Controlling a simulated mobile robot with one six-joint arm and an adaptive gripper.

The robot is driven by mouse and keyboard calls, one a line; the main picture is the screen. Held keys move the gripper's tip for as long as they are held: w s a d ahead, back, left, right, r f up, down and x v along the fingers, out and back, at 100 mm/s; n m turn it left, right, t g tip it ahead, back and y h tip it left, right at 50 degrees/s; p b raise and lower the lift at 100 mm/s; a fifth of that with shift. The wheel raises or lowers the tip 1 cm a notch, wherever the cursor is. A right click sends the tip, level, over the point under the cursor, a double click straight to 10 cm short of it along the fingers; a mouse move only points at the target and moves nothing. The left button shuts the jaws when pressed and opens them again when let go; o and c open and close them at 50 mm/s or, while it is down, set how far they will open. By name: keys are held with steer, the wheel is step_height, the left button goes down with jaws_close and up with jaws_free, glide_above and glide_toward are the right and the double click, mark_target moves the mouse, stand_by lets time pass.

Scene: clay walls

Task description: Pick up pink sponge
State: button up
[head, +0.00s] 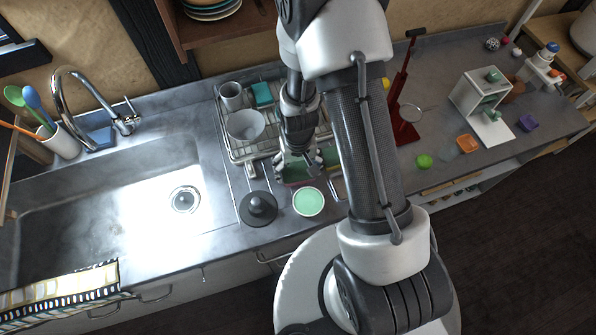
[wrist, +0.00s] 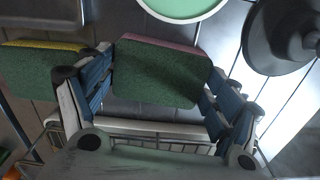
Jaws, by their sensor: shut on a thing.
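The pink sponge (wrist: 158,75) has a dark green scrubbing face and a thin pink edge. In the wrist view it sits between the two fingers of my gripper (wrist: 150,88), which is shut on it. In the head view my gripper (head: 298,163) points down at the front of the dish rack, and the sponge (head: 294,172) shows only in part beneath it. A second sponge (wrist: 40,70), green with a yellow edge, lies just left of the left finger in the wrist view.
The wire dish rack (head: 236,148) holds a bowl (head: 246,126), a cup (head: 231,95) and a teal item (head: 262,94). A round green-topped dish (head: 308,201) and a dark knobbed lid (head: 258,208) stand in front. The sink (head: 120,215) is at left.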

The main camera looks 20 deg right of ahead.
mark_target(298, 170)
steer(key=shift+c, duration=0.8)
steer(key=shift+r, duration=0.55)
step_height(298, 170, up, 19)
steer(key=p, duration=0.5)
steer(key=shift+p, duration=0.35)
